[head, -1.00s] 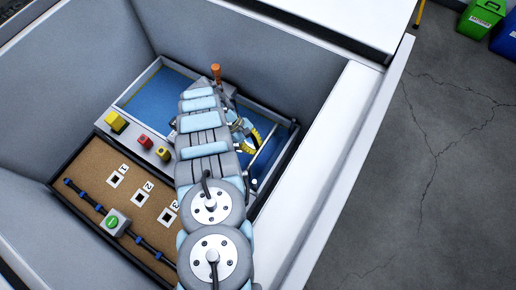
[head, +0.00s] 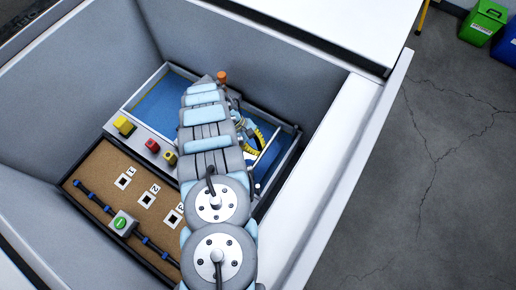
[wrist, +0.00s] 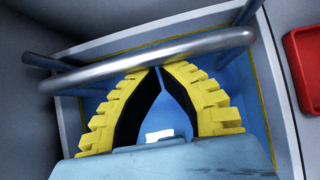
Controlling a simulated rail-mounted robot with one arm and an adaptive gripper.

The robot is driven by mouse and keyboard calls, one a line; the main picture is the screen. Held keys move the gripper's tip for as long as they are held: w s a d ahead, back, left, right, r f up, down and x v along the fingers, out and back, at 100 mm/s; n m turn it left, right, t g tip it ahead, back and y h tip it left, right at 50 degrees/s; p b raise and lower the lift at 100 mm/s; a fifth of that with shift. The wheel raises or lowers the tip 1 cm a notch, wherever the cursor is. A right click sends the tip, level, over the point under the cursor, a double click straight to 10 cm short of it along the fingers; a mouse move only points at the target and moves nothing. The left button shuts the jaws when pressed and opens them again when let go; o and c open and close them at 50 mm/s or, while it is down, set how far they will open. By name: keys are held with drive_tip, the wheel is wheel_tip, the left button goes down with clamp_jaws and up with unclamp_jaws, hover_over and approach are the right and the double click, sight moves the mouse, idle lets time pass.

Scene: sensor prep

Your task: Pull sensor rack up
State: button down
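The silver bar of the sensor rack (wrist: 100,75) runs across the upper part of the wrist view, with blue posts at its ends. My gripper (wrist: 159,70) has yellow ridged fingers with black inner pads. The space between the fingers is empty. Whether the tips pass under the bar or only touch it, I cannot tell. In the head view my arm hides most of the rack. One yellow finger shows by a pale bar at the right of the blue basin (head: 158,104).
Grey walls enclose the work space closely. Left of my arm are a yellow block (head: 124,126), a red block (head: 152,145) and a brown board (head: 100,172) with numbered squares and a green-button box (head: 122,224). An orange knob (head: 222,77) stands by the arm. A red object (wrist: 304,55) is at right.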

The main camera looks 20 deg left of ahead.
wheel_tip(320, 180, up, 10)
drive_tip(key=p, duration=0.6)
drive_tip(key=shift+d+f, duration=0.1)
drive_tip(key=shift+f, duration=0.15)
drive_tip(key=f+b, duration=0.1)
drive_tip(key=f, duration=0.1)
drive_tip(key=f+b, duration=0.2)
drive_tip(key=shift+a, duration=0.4)
drive_tip(key=p+v, duration=0.2)
drive_tip(key=v, duration=0.8)
drive_tip(key=shift+a+r, duration=0.1)
drive_tip(key=shift+r, duration=0.1)
